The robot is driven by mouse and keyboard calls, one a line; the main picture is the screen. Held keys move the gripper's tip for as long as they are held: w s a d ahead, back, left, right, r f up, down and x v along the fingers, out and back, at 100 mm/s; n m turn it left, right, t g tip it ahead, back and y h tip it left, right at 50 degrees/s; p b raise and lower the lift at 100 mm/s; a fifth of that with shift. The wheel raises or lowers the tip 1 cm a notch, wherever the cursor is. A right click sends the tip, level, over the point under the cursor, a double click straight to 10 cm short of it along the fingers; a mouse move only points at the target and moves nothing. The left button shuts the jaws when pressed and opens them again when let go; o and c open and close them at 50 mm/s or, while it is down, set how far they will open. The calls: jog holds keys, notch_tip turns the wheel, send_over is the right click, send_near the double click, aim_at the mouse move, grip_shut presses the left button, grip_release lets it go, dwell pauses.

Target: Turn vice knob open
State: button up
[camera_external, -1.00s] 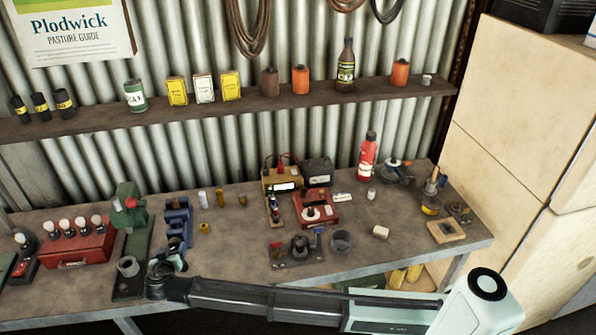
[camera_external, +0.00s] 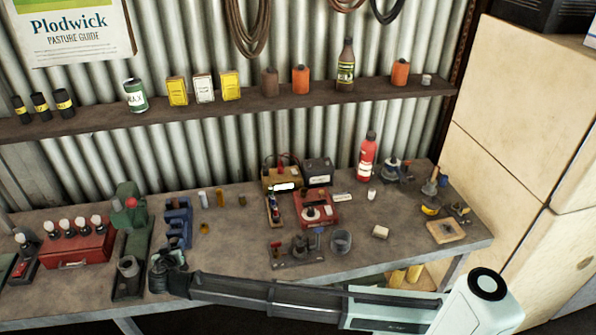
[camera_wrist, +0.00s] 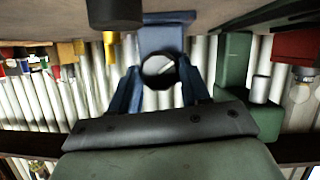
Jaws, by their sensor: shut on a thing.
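The blue vice (camera_external: 178,225) stands near the front edge of the bench, left of centre. It also shows in the wrist view (camera_wrist: 160,38), straight ahead of my gripper. A dark round ring, which looks like the vice knob (camera_wrist: 159,56), sits at the vice's near end. My gripper (camera_wrist: 159,82) has a finger on each side of this knob and is shut on it. In the external view my gripper (camera_external: 170,260) is at the front of the vice and hides the knob. The exact contact of the fingertips is hard to see.
A green machine (camera_external: 132,225) stands close to the left of the vice, with a red toolbox (camera_external: 75,248) beyond it. Small bottles (camera_external: 203,199) stand behind and right. A red device (camera_external: 318,212) is farther right.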

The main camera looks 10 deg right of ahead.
jog(key=c, duration=0.4)
jog(key=shift+a, duration=0.1)
jog(key=n+h, duration=0.2)
jog(key=n, duration=0.1)
jog(key=shift+a+f+n, duration=0.1)
jog(key=shift+a+n, duration=0.1)
jog(key=shift+n, duration=0.1)
jog(key=n+h, duration=0.1)
jog(key=n, duration=0.1)
jog(key=n+t+h, duration=0.1)
jog(key=shift+a+f+n+h, duration=0.1)
jog(key=shift+f+n+h, duration=0.05)
jog(key=shift+n+h, duration=0.2)
jog(key=shift+n, duration=0.25)
dwell(0.3)
jog(key=o, duration=1)
jog(key=shift+o, duration=0.2)
